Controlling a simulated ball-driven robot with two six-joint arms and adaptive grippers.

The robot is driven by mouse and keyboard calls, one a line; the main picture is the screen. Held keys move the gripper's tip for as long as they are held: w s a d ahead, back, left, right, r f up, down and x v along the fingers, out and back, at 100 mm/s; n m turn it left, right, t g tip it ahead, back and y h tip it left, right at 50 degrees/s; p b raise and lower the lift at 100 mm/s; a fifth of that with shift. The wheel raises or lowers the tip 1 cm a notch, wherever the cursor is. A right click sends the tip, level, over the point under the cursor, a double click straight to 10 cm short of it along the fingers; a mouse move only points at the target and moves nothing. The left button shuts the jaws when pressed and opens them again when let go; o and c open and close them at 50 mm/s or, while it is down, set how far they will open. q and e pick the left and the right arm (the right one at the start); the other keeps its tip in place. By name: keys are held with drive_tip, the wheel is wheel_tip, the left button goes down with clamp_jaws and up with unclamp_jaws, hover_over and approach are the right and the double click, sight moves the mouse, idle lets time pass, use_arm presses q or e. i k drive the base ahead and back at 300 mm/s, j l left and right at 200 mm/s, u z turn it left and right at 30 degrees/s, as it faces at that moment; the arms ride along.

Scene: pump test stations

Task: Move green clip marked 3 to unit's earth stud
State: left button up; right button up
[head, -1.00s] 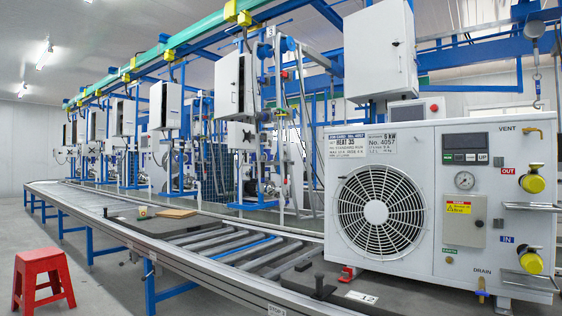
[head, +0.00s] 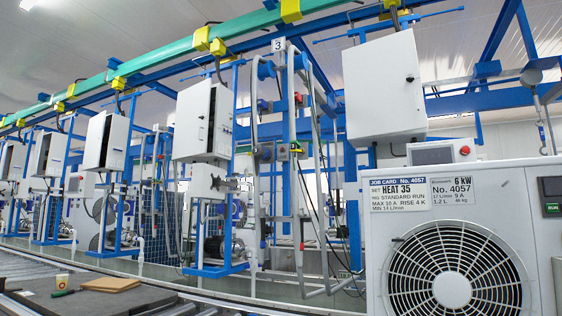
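The unit (head: 455,285) is a large white box with a round fan grille, cut off by the right and lower edges of the head view. A job card (head: 420,194) on its upper front reads HEAT 35, No. 4057. The earth stud is not in view. A sign marked 3 (head: 278,45) hangs on the blue frame left of the unit. Neither of my grippers is in view.
A white cabinet (head: 384,85) hangs above the unit.

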sight(295, 146)
drive_tip(key=i+j, duration=0.2)
drive_tip(key=i+j+z, duration=0.1)
drive_tip(key=j, duration=0.3)
drive_tip(key=i+j+z, duration=0.1)
drive_tip(key=i+j, duration=0.4)
drive_tip(key=j, duration=0.15)
drive_tip(key=i+j+z, duration=0.1)
drive_tip(key=j, duration=0.25)
drive_tip(key=i+j, duration=0.3)
drive_tip(key=i+j+z, duration=0.1)
drive_tip(key=j, duration=0.3)
drive_tip(key=i+j+z, duration=0.1)
drive_tip(key=i+j, duration=0.15)
drive_tip(key=j, duration=0.1)
